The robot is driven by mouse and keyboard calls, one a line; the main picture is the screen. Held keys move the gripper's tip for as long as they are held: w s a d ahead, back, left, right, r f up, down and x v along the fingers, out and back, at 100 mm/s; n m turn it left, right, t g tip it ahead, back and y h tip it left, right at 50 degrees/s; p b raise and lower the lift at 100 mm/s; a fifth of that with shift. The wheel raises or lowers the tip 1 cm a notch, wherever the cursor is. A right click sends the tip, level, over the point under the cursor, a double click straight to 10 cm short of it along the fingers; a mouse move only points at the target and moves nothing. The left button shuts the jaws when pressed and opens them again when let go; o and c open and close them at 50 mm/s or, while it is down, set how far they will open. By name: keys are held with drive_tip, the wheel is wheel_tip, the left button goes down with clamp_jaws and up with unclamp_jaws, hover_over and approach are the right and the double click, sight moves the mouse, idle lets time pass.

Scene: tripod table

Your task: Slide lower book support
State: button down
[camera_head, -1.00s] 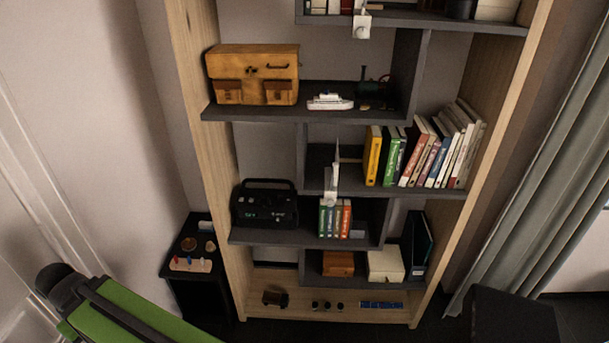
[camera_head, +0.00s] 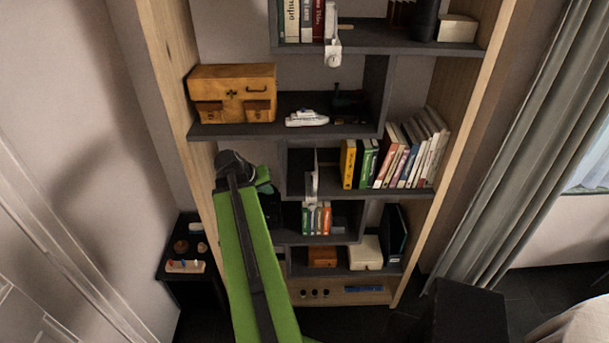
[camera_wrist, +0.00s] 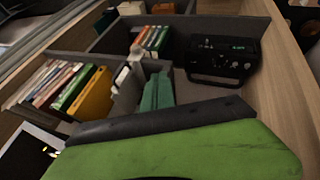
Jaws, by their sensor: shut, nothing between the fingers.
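The lower book support (camera_head: 312,182) is a thin white upright plate on the middle shelf, left of the yellow book (camera_head: 347,165) and a gap apart from it. It also shows in the wrist view as a white piece (camera_wrist: 121,78) beside the yellow book (camera_wrist: 94,97). My gripper (camera_wrist: 157,88) appears in the wrist view as narrow teal-green fingers, shut and empty, close to the support; contact cannot be told.
A row of books (camera_head: 411,155) leans right of the support. A second white support (camera_head: 333,52) hangs at the shelf above. The black radio (camera_wrist: 222,60) stands beside small books (camera_wrist: 150,40). A wooden case (camera_head: 232,92) and a white boat (camera_head: 307,119) sit higher.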

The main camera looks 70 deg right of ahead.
drive_tip(key=s+d+f+b, duration=0.6)
drive_tip(key=s+d+b, duration=0.1)
drive_tip(key=s+d, duration=0.2)
drive_tip(key=shift+s+d+f+m+g+b, duration=0.2)
drive_tip(key=shift+d+m+g+b, duration=0.15)
drive_tip(key=shift+d, duration=0.5)
